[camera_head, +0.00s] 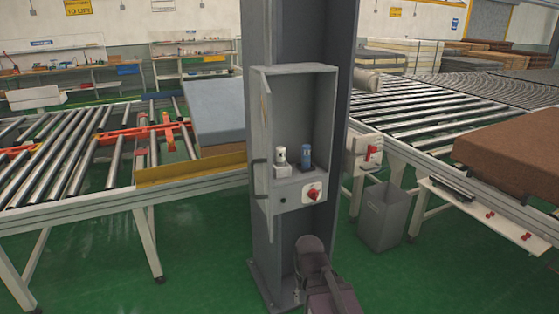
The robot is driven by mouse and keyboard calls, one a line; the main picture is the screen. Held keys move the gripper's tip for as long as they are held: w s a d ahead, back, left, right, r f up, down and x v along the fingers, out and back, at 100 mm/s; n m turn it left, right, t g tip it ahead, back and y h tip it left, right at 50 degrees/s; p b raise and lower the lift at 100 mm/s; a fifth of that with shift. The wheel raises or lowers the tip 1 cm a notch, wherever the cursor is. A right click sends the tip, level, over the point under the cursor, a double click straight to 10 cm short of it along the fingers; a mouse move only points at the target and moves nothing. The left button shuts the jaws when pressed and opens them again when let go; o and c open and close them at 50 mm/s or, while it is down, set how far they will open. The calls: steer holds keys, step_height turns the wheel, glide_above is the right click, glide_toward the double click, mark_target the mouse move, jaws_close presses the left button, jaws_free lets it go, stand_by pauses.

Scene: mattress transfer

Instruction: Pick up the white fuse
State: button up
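The white fuse (281,155) stands upright on the left of the shelf inside an open grey electrical box (318,95). It sits in a small white holder (283,170). A blue fuse (306,152) stands upright to its right in a dark holder. The box is mounted on a grey steel column, with its door swung open to the left. Dark links of my arm show at the bottom, low in front of the column and well below the fuses. No gripper fingers can be made out.
A red rotary switch (314,192) is on the box's lower front panel. The open door (260,150) bounds the left side. A grey bin (384,216) stands right of the column. Roller conveyors (430,105) flank both sides. Green floor in front is clear.

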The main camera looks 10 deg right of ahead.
steer(key=shift+r, duration=0.1)
step_height(320, 180, up, 2)
steer(key=shift+r+p, duration=0.15)
steer(key=shift+p, duration=1.1)
